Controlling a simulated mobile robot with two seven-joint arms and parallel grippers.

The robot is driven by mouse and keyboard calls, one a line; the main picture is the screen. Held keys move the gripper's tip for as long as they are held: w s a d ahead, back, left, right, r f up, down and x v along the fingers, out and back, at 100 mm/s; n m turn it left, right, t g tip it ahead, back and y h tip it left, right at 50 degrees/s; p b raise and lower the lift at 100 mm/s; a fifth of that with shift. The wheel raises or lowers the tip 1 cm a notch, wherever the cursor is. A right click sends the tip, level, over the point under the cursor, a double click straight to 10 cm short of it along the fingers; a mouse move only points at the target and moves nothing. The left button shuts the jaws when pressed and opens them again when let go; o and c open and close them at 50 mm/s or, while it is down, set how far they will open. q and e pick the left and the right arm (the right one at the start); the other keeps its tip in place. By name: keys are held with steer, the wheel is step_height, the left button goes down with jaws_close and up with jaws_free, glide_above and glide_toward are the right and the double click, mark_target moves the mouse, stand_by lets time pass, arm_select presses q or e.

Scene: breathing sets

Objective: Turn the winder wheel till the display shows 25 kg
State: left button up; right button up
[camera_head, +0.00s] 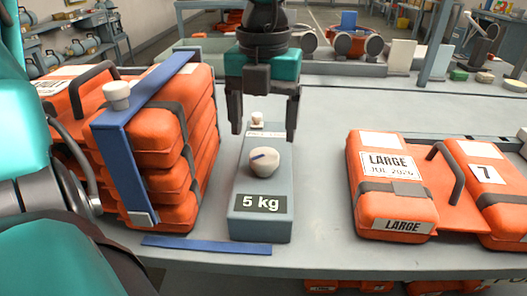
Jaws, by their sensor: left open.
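A grey box (243,190) stands on the table with a display (261,203) on its front that reads "5 kg". A smaller white knob (257,118) shows at the box's far end, beside a partly hidden label. My left gripper (264,128) points down above the far part of the box. Its two fingers are apart, one on each side of the small knob in the picture, with nothing between them. The white wheel is nearer the camera than the fingers. My right gripper is not seen.
A stack of orange cases (165,180) with a blue strap frame (118,165) stands close left of the box. An orange case labelled "LARGE" (388,205) lies to the right. A flat blue strip (205,246) lies in front. Bare table (318,190) separates the box and right case.

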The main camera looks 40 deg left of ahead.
mark_target(263, 156)
arm_select(q)
step_height(263, 156, down, 6)
steer(key=shift+r+b, duration=0.25)
steer(key=shift+b, duration=0.1)
steer(key=shift+c, duration=0.4)
steer(key=c, duration=1)
steer(key=shift+o, duration=0.2)
